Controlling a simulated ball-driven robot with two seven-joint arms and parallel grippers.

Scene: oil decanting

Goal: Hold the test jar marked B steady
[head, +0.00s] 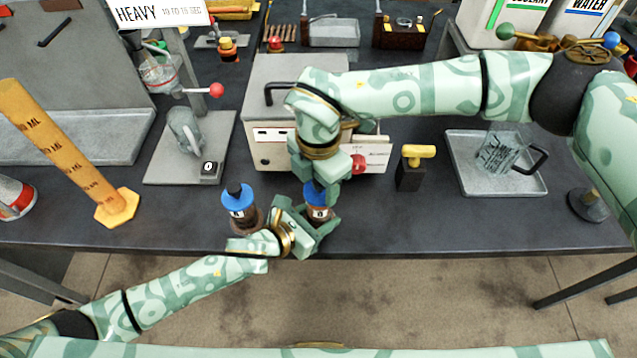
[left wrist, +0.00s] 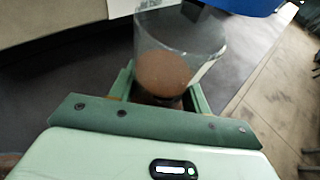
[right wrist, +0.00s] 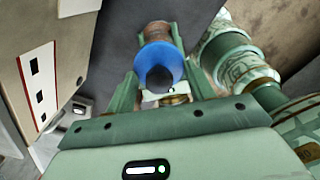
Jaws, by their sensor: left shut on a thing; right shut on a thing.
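A test jar (head: 318,214) with a blue cap and a small white mark, perhaps a B, is upright at the table's front edge. My left gripper (head: 312,228) is shut around its body from the front. In the left wrist view the clear jar (left wrist: 180,40) with brown contents is between the fingers. My right gripper (head: 319,186) comes from above and is shut on the blue cap (right wrist: 162,65), which has a dark top. A second blue-capped jar (head: 240,210) stands to the left, partly behind my left wrist; its mark is hard to read.
A grey machine (head: 270,100) with a red knob stands behind the jars. A yellow measuring column (head: 60,145) is at left. A yellow-handled block (head: 411,172) and a metal tray (head: 470,185) are at right. The front edge right of the jars is clear.

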